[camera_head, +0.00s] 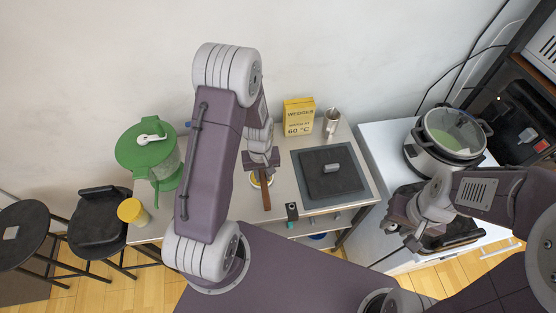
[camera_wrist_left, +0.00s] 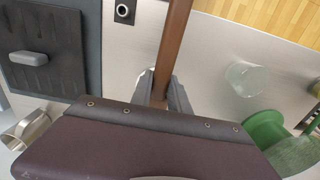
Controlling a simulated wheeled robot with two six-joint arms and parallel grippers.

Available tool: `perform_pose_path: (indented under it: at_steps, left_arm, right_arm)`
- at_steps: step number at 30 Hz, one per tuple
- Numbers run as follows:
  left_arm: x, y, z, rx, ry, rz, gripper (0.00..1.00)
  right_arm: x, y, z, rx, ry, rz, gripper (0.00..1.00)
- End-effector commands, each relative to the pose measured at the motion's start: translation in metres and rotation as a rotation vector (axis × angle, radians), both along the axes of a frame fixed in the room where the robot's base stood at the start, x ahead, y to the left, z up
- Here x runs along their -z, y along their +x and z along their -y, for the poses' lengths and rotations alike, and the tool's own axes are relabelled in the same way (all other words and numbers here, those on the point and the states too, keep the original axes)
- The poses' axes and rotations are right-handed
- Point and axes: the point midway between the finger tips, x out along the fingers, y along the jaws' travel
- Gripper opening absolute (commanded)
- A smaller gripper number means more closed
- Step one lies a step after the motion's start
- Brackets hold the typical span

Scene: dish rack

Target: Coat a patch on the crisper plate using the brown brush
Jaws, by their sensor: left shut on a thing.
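My left gripper (camera_head: 262,168) is shut on the brown brush (camera_head: 266,190), holding it by its long brown shaft. The brush (camera_wrist_left: 172,45) also shows in the left wrist view, between the fingers (camera_wrist_left: 160,95); its bristle end is hidden. A dark square plate (camera_head: 318,188), which looks like the crisper plate, lies on a grey mat to the right of the brush, apart from it. A small grey block sits on the plate. The plate (camera_wrist_left: 55,85) is at the left in the wrist view. My right gripper (camera_head: 403,238) appears open over a black item on the right-hand counter.
A round yellowish rim (camera_head: 256,183) shows partly behind the brush. A yellow box (camera_head: 299,117) and a metal cup (camera_head: 331,123) stand at the back. A cooker (camera_head: 449,135) stands right. A small black block (camera_head: 292,211) lies near the front edge.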

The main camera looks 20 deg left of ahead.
Motion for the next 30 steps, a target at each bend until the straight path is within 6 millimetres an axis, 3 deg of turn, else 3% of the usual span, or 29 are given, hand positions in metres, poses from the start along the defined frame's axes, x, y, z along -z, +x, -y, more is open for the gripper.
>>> perform_pose_path:
  at_steps: [1,8,22,30]
  left_arm:
    - [-0.005,-0.001,-0.002,-0.008,0.001,0.001,0.0]
    - [-0.001,0.0,-0.004,-0.013,0.0,0.002,0.0]
    - [0.051,0.0,-0.004,-0.012,0.001,0.003,0.0]
    - [0.057,0.0,-0.004,-0.012,0.001,0.003,0.0]
  right_arm:
    - [-0.006,0.0,0.0,0.0,0.0,0.0,0.36]
    - [-0.002,0.0,0.0,0.0,0.0,0.0,0.36]
    - [0.046,0.0,0.0,0.0,0.0,-0.001,0.36]
    - [0.051,0.0,0.0,0.0,0.0,0.0,0.36]
